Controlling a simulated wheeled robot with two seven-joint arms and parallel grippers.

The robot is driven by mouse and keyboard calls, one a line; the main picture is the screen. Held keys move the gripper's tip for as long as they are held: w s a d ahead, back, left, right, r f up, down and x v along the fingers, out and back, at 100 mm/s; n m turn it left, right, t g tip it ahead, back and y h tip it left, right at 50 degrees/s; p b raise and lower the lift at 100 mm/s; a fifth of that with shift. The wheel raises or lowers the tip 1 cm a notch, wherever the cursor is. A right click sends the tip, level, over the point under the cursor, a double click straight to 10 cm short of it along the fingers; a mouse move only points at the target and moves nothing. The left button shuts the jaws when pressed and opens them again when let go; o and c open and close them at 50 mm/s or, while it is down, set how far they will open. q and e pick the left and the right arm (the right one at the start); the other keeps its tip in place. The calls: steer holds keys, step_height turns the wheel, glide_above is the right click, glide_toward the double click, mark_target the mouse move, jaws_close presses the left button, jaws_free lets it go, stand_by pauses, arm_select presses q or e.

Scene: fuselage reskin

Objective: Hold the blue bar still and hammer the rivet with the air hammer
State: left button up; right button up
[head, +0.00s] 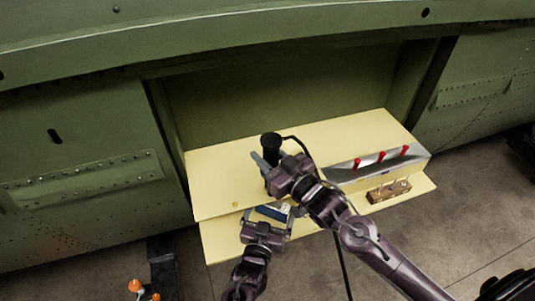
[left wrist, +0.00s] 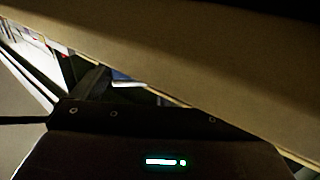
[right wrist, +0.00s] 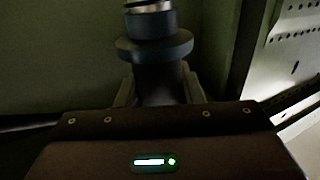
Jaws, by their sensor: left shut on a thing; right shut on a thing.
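The air hammer (head: 271,146) is a black tool with a dark hose. My right gripper (head: 274,172) is shut on it above the pale yellow panel (head: 225,175). In the right wrist view the hammer's dark, collared body (right wrist: 155,48) stands between the fingers. The blue bar (head: 270,212) is at the panel's front edge, partly hidden by my left gripper (head: 266,221), which is shut on it. The left wrist view is dark and shows the panel's edge (left wrist: 190,65) passing above the gripper. The hammer's tip is hidden in the head view, and I cannot make out the rivet.
A silver angled strip (head: 365,166) with red pins lies on the panel's right side. A small brown block (head: 388,191) with upright pins sits in front of it. The green fuselage (head: 80,180) surrounds the opening. A small spot (head: 235,204) marks the panel's left front.

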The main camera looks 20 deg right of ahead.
mark_target(264, 135)
arm_select(q)
steer(key=shift+r, duration=0.1)
arm_select(e)
steer(key=shift+s+f, duration=0.15)
steer(key=shift+f, duration=0.4)
stand_by(2.6)
steer(key=shift+a+r, duration=0.1)
arm_select(q)
steer(key=shift+w, duration=0.1)
arm_select(e)
steer(key=shift+r, duration=3.4)
arm_select(q)
steer(key=o, duration=1.4)
